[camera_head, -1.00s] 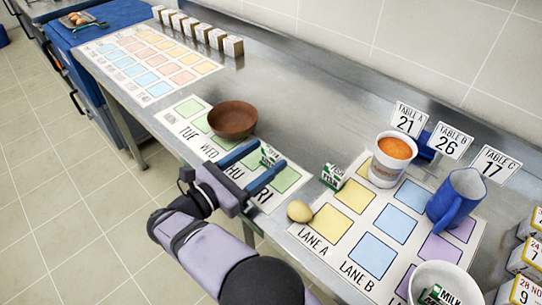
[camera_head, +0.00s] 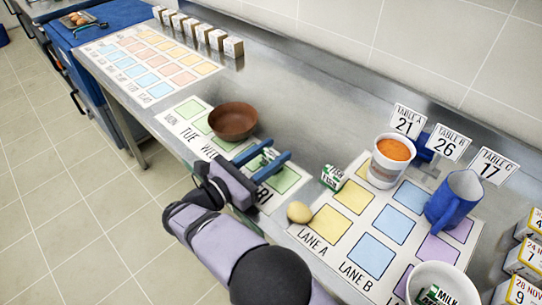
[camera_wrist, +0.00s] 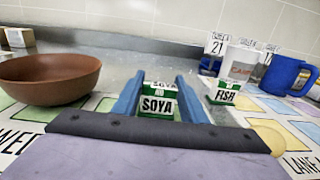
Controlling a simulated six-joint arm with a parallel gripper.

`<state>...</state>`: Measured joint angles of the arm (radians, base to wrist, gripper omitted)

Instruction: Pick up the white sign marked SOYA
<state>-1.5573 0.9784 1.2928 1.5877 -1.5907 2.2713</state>
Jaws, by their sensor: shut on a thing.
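The SOYA sign, small and white with green bands, stands between my gripper's two blue fingers in the wrist view (camera_wrist: 158,104). Its lettering faces the wrist camera. In the head view the sign (camera_head: 269,154) is partly hidden by the fingers. My gripper (camera_head: 280,150) is shut on the sign, low over the day-marked mat (camera_head: 184,127). In the wrist view, my gripper's fingers (camera_wrist: 158,80) flank the sign on both sides. I cannot tell whether the sign touches the mat.
A brown bowl (camera_head: 233,120) stands left of my gripper. A similar FISH sign (camera_head: 333,177) and a potato-like item (camera_head: 299,212) are close on the right. A soup cup (camera_head: 388,163), blue mug (camera_head: 455,198) and white bowl (camera_head: 443,282) stand farther right.

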